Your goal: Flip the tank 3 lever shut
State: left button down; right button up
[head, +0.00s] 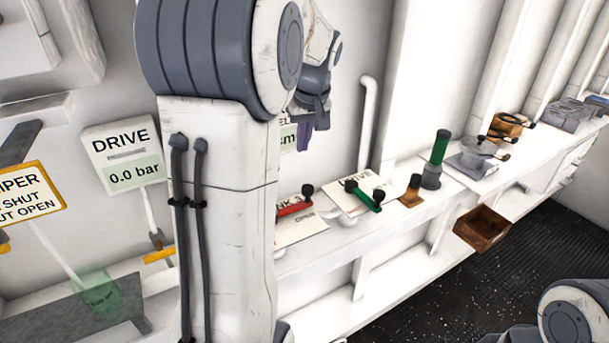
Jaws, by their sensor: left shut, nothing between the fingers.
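The tank 3 lever (292,209) is red with a black knob at its upper right end. It sits over a white plate (303,231) on the shelf, whose visible lettering reads "NK 3" and "OPEN". My left arm hides the plate's left part and possibly some of the lever. My left gripper (306,138) is shut and empty, pointing down above and behind the lever, clear of it. It partly covers a wall sign. My right gripper is not in view; part of my right arm shows at the lower right.
A green lever (365,197) on another plate stands just right of the red one. Further right are a brown block (412,190), a green-handled post (438,150) and a valve (475,152). An open brown box (482,228) hangs at the shelf front. A drive gauge (125,160) is left.

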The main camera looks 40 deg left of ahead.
pick_arm(q)
notch_tip(320, 180, down, 9)
jog(key=p, duration=0.3)
jog(key=shift+a+r+p, duration=0.1)
jog(key=shift+r+p, duration=0.1)
jog(key=shift+p, duration=0.2)
jog(key=shift+s+d+f, duration=0.2)
jog(key=shift+s+d, duration=0.05)
jog(key=shift+d, duration=0.2)
jog(key=shift+d, duration=0.2)
